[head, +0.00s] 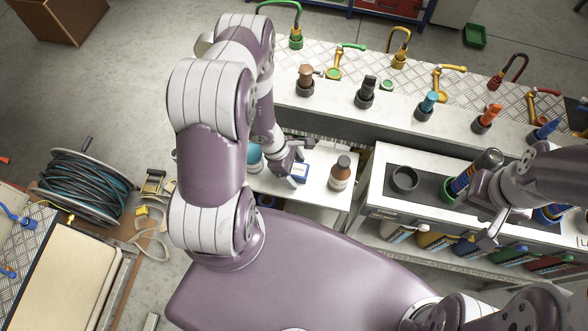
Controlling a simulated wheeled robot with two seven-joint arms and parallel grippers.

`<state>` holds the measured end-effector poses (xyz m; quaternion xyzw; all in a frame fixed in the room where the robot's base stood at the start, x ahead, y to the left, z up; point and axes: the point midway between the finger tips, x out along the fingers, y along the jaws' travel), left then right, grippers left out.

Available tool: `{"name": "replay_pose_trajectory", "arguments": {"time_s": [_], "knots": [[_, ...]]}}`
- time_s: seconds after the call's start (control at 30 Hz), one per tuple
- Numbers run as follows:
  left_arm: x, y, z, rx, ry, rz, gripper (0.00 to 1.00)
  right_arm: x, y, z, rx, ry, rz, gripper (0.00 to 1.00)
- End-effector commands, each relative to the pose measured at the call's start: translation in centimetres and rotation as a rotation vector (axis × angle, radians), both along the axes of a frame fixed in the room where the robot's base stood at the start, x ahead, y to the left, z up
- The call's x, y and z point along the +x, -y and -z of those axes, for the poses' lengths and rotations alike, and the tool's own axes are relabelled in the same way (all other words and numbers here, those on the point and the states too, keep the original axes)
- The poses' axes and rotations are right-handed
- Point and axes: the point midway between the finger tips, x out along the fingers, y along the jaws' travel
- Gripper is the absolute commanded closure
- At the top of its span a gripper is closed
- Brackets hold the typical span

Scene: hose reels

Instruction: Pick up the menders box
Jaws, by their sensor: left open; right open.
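A small blue box with a white label (301,172), which looks like the menders box, sits on the white shelf top below the workbench. Its label is too small to read. My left gripper (293,163) is open, right at the box's left side, and partly covers it. I cannot tell whether the fingers touch the box or are around it. My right gripper (482,226) is open over the front of the grey-topped unit at the right, well away from the box.
A brown bottle (341,173) stands close to the right of the box. A teal container (255,158) stands to its left, partly behind my arm. The bench ledge (330,107) holds several nozzles. A dark cup (404,179) and a tilted canister (474,172) are on the right unit.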

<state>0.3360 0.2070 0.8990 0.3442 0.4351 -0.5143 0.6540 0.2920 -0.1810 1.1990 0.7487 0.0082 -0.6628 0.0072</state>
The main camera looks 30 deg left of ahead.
Motion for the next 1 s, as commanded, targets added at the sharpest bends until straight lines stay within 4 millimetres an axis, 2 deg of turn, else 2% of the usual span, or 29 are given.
{"name": "replay_pose_trajectory", "arguments": {"time_s": [0.07, 0.2, 0.23, 0.27, 0.6, 0.73, 0.8, 1.0], "knots": [[0.0, 0.0, 0.0, 0.0, 0.0, 0.0, 0.17, 0.0, 0.0, 0.0, 0.0, 0.0, 0.0, 0.57], [0.0, 0.0, 0.0, 0.0, 0.0, 0.0, 0.63, 0.0, 0.0, 0.0, 0.0, 0.0, 0.0, 0.57], [0.0, 0.0, 0.0, 0.0, 0.0, 0.0, 0.72, 0.0, 0.0, 0.0, 0.0, 0.0, 0.0, 0.57], [0.0, 0.0, 0.0, 0.0, 0.0, 0.0, 0.77, 0.0, 0.0, 0.0, 0.0, 0.0, 0.0, 0.57], [0.1, 0.0, -0.5, 0.001, 0.003, 0.001, 0.77, 0.0, 0.0, 0.2, 0.0, 0.0, 0.0, 0.57], [0.1, -0.1, -2.0, 0.001, 0.004, 0.002, 0.77, 0.0, 0.0, 0.8, 0.0, 0.0, 0.0, 0.57], [0.2, -0.1, -3.7, 0.0, 0.006, 0.002, 0.77, 0.0, 0.0, 1.2, 0.0, 0.0, 0.0, 0.57], [-2.1, 3.8, -6.3, 0.0, 0.004, 0.007, 0.77, 0.0, 0.0, 3.2, 0.0, 0.0, 0.0, 0.57]]}}
